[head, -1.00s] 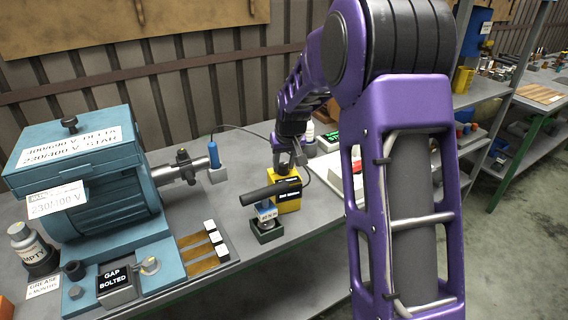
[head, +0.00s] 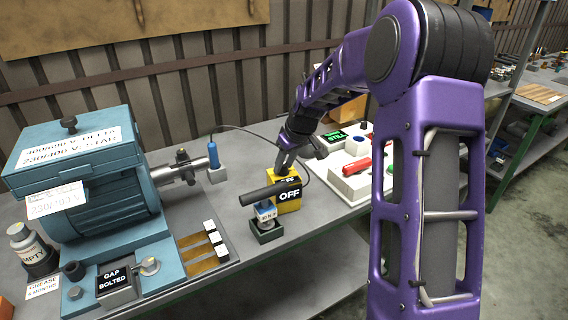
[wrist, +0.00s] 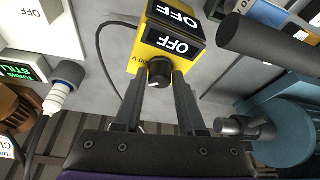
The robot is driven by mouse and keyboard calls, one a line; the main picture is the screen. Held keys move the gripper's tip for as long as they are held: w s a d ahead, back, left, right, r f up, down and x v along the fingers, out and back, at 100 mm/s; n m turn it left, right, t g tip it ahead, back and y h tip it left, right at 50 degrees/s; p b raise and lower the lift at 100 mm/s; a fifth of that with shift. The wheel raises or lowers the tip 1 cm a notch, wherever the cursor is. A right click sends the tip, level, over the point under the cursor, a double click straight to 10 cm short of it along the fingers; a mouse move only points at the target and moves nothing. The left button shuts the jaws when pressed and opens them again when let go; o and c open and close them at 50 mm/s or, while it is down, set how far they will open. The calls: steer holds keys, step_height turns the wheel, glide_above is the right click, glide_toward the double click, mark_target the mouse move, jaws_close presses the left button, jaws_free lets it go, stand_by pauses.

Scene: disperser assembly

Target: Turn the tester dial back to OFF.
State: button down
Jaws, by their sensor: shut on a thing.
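The yellow tester (head: 290,204) stands on the bench, and its black display reads OFF in the head view. In the wrist view the tester (wrist: 202,62) shows two OFF labels. Its black dial (wrist: 160,72) with a white pointer mark sits on the face towards my gripper. My gripper (wrist: 158,80) has one finger on each side of the dial and is shut on it. In the head view my gripper (head: 283,167) reaches the tester from behind, and the dial is hidden there.
A dark cylindrical handle on a small blue-labelled unit (head: 266,211) stands just left of the tester. A blue probe (head: 213,155) with a cable is near the teal motor (head: 95,190). A white control panel (head: 350,182) with a red lever lies to the right.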

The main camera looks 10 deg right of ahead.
steer(key=shift+w+d+n+g+y+p, duration=0.1)
steer(key=shift+n+g+y+p, duration=0.35)
steer(key=shift+n, duration=1.65)
steer(key=shift+y, duration=0.25)
steer(key=shift+c, duration=2.4)
jaws_free()
steer(key=shift+r, duration=0.1)
steer(key=v, duration=1.7)
steer(key=shift+r+p, duration=0.2)
steer(key=shift+p, duration=0.1)
steer(key=shift+c, duration=0.3)
